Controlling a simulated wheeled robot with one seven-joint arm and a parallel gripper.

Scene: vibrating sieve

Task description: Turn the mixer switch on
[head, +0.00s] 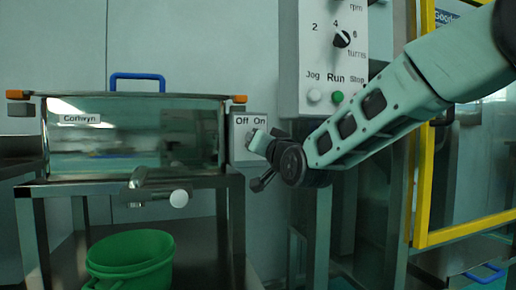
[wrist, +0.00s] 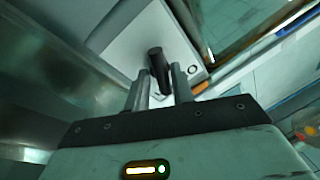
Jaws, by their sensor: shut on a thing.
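The mixer (head: 135,140) is a steel box labelled "Corhwyn" in the head view, at the left. A grey switch box (head: 239,150) marked "Off" and "On" sits on its right side. My gripper (head: 262,150) is at the front of this box, just below the labels, and hides the switch there. In the wrist view, the black switch lever (wrist: 156,62) sticks out from the pale box face between the two fingers of my gripper (wrist: 160,82). The fingers are shut on the lever. I cannot tell which label the lever points to.
A control panel (head: 319,60) with a dial and Jog, Run and Stop buttons hangs behind my arm. A yellow frame (head: 423,160) stands at right. A green bucket (head: 130,260) is below the mixer. A blue handle (head: 137,76) tops the mixer lid.

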